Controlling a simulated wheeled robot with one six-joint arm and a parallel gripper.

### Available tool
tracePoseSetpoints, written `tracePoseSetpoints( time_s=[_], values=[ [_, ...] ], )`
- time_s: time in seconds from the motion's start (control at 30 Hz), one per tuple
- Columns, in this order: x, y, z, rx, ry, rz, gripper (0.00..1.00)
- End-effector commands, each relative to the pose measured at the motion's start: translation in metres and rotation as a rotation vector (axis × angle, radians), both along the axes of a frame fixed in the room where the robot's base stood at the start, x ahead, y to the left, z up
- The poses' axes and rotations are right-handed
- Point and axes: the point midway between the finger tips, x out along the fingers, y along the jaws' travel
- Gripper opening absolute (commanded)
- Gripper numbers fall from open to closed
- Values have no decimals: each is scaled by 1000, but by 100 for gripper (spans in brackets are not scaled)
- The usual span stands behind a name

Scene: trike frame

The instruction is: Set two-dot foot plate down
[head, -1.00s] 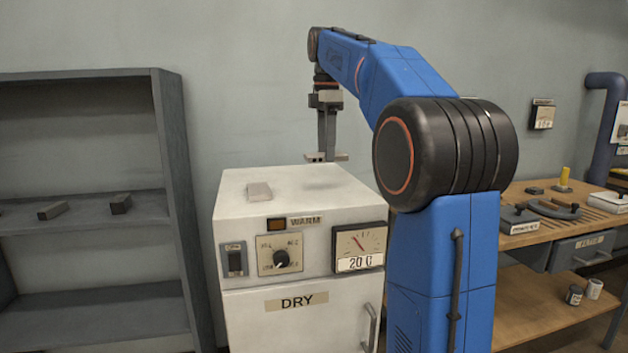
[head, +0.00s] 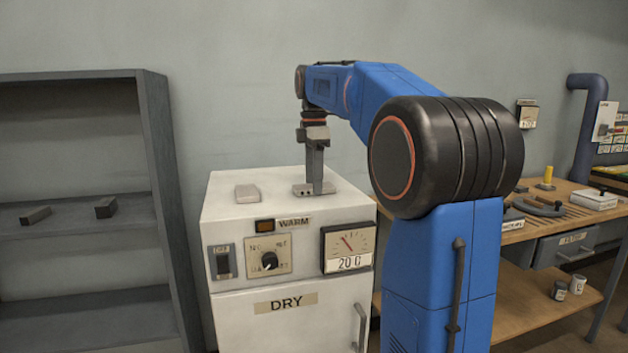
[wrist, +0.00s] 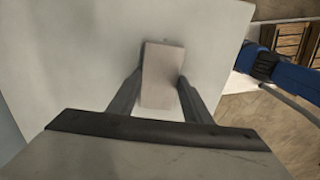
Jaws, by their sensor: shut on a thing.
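The foot plate (head: 302,190) is a small grey-beige flat piece with small dark dots on its left end in the head view. My gripper (head: 316,186) is shut on it from above, at the top of the white DRY cabinet (head: 225,214). The plate lies level at or very close to the cabinet top; I cannot tell for sure if it touches. In the wrist view, the plate (wrist: 161,62) sits between the two dark fingers of my gripper (wrist: 160,88), over the pale top. Its dots do not show there.
Another flat grey plate (head: 248,193) lies to the left on the cabinet top, apart from the held one. A grey shelf (head: 160,180) with two dark blocks stands at left. A wooden workbench (head: 520,270) with tools is at right. The front of the cabinet top is clear.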

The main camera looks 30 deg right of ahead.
Motion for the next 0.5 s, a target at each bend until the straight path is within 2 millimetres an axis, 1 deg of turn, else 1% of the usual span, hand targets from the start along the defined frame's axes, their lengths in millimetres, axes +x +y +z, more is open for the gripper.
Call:
tracePoseSetpoints(
  time_s=[0.1,0.13,0.2,0.5],
  values=[
    [0,0,-2,0,0,0,15],
    [0,0,-2,0,0,0,47],
    [0,0,-2,0,0,0,64],
    [0,0,-2,0,0,0,64]
  ],
)
